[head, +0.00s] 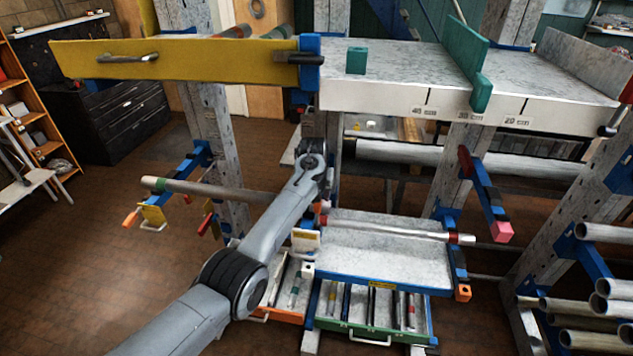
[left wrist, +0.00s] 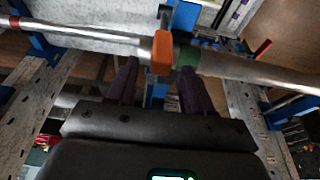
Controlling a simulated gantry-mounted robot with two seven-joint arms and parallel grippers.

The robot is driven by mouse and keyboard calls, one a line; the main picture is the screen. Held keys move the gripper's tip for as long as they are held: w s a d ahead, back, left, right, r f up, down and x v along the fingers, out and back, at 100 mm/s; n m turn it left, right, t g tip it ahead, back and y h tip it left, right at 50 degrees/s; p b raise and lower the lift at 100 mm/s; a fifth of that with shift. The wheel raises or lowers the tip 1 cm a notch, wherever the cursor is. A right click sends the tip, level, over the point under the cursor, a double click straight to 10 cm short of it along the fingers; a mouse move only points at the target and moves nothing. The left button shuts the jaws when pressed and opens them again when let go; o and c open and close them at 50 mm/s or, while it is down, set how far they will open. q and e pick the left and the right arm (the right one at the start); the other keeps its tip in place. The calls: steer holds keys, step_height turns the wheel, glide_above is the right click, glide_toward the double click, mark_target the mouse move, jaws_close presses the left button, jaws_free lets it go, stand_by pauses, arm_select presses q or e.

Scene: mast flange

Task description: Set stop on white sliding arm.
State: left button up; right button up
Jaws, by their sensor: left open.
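A long white beam (head: 390,92) with a marble-like top and scale marks on its front edge runs across the upper right of the head view. A teal upright plate (head: 467,55) stands across it over the marks. A small teal block (head: 357,60) sits on its left part. I cannot tell which piece is the stop. In the left wrist view, my left gripper (left wrist: 158,70) is open, its dark fingers apart. In the head view, my left fingers are not distinguishable. My right gripper is not visible.
A yellow panel (head: 180,62) with a handle extends left from a blue bracket (head: 309,66). Below the beam are a marble shelf (head: 390,262), a silver tube (head: 400,231) and a green-fronted tray (head: 371,335). Several pipes (head: 585,306) are at right. Floor is open at lower left.

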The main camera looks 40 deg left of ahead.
arm_select(q)
steer(key=shift+v, duration=2.6)
steer(key=s+d+f+m+p, duration=0.25)
steer(key=s+d+f, duration=0.25)
steer(key=s+f, duration=0.35)
steer(key=s+d+f+m+p, duration=0.25)
steer(key=s+d+f, duration=0.35)
steer(key=s, duration=0.4)
steer(key=s+d+r+p, duration=0.1)
steer(key=s+d, duration=0.1)
steer(key=s, duration=0.6)
steer(key=s+d+r+m+h+p, duration=0.1)
steer(key=s+d+r+p, duration=0.1)
steer(key=s, duration=0.7)
steer(key=s+d+r+p, duration=0.1)
steer(key=s+d+r, duration=0.1)
steer(key=s, duration=0.7)
steer(key=shift+s+d+m+h+p, duration=0.2)
steer(key=shift+d+m+h+p, duration=0.15)
steer(key=shift+d, duration=0.55)
